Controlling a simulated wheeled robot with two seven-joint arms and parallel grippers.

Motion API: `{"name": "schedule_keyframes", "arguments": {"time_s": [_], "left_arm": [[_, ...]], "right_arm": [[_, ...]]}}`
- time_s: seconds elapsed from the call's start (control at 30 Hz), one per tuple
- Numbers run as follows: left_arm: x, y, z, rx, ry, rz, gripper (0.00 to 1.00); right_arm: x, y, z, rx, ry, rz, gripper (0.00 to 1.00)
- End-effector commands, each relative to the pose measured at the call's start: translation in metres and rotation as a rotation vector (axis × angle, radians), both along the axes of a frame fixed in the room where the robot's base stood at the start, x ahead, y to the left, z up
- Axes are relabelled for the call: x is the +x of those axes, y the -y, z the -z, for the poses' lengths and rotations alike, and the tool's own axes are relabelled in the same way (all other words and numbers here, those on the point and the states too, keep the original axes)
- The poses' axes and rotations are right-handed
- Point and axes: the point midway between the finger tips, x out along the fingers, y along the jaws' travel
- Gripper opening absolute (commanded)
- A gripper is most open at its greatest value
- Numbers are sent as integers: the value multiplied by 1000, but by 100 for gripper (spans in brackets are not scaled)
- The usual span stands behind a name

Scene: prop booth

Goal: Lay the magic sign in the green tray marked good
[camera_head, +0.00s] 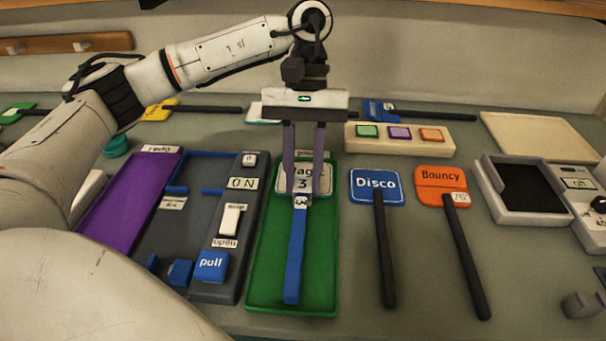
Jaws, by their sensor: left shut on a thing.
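The magic sign (297,250) has a pale plate with partly hidden lettering and a blue handle. It is over the green tray (325,285), plate at the back and handle toward the front. My left gripper (303,190) points down over the tray and is shut on the sign near where plate and handle meet. Its fingers hide part of the plate. I cannot tell whether the sign touches the tray floor. The tray's label at the back edge is partly hidden. My right gripper is not in view.
A blue Disco sign (375,186) and an orange Bouncy sign (441,186) lie right of the tray. A grey panel with switches (225,240) and a purple tray (130,208) are left. A cream block with coloured buttons (400,138) stands behind.

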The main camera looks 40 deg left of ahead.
Motion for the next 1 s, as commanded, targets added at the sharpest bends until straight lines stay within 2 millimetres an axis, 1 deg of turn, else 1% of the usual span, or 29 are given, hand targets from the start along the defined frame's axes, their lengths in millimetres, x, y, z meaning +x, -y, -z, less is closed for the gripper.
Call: {"name": "schedule_keyframes", "arguments": {"time_s": [0.27,0.3,0.4,0.6,0.63,0.67,1.0], "left_arm": [[0,0,0,0,0,0,3],[0,0,0,0,0,0,31],[0,0,0,0,0,0,46],[0,0,0,1,0,0,46],[0,0,0,1,0,0,52],[0,0,0,1,0,0,53],[0,0,-2,1,0,0,53]], "right_arm": [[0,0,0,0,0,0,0],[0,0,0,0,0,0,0],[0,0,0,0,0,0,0],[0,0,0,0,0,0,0],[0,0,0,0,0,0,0],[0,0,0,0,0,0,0],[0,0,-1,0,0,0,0]]}}
